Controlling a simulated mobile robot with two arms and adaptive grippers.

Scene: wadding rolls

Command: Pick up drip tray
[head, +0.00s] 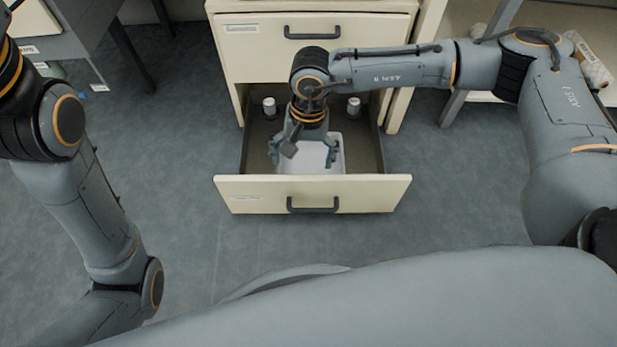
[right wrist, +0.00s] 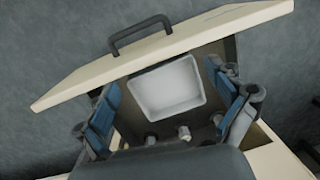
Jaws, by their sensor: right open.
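The drip tray (head: 318,158) is a white, shallow rectangular tray lying in the open lower drawer (head: 257,195). It also shows in the right wrist view (right wrist: 167,87), between my gripper's fingers. My right gripper (head: 303,160) is over the drawer, above the tray, pointing down. Its two blue-grey fingers are spread wide and empty, as the right wrist view (right wrist: 168,100) shows. The gripper hides part of the tray in the head view. My left arm comes in at the left, but its gripper is out of view.
Two small light cylinders, one left (head: 269,107) and one right (head: 354,107), stand in the back of the drawer. The cabinet's closed upper drawer (head: 312,47) is behind. A shelf unit holds a patterned roll (head: 592,68) at the right. The floor in front is clear.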

